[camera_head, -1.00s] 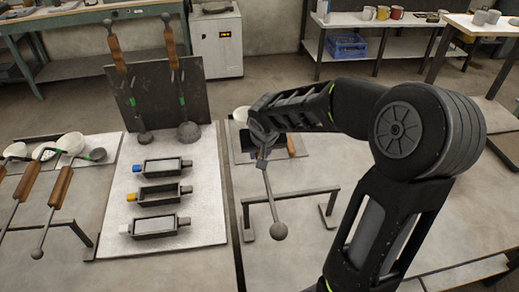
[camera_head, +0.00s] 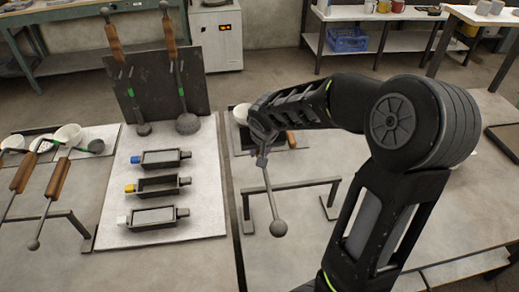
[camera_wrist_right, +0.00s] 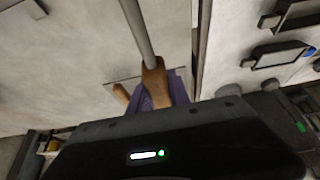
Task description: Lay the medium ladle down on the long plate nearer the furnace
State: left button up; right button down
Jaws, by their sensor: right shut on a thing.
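My right gripper (camera_head: 262,148) is shut on the wooden grip (camera_wrist_right: 154,80) of a ladle. The ladle's thin metal rod (camera_head: 269,190) slopes down toward the front and ends in a round knob (camera_head: 279,228). The arm and gripper hide its other end, so I cannot tell its bowl size. The gripper is over or near a long plate (camera_head: 236,148) at the back of the right table. A white bowl (camera_head: 241,113) and another wooden handle (camera_head: 291,140) show by that plate. My left gripper is not in view.
A metal rail (camera_head: 290,185) stands below the gripper. Left of it, a light board (camera_head: 208,212) carries several small moulds and an upright dark panel (camera_head: 170,88) with two ladles. More ladles rest on a rail (camera_head: 78,228) at far left. A white cabinet (camera_head: 215,38) stands behind.

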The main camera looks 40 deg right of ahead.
jog(key=shift+w+f+b, duration=0.1)
jog(key=shift+f+b, duration=0.05)
jog(key=shift+b, duration=0.2)
jog(key=c, duration=1.1)
grip_release()
jog(key=shift+s+f, duration=0.15)
jog(key=shift+s, duration=0.05)
jog(key=shift+a+r, duration=0.1)
jog(key=shift+r, duration=0.3)
jog(key=v, duration=0.7)
jog(key=shift+r+b, duration=0.1)
jog(key=shift+b, duration=0.3)
notch_tip(320, 180, up, 7)
jog(key=p, duration=0.4)
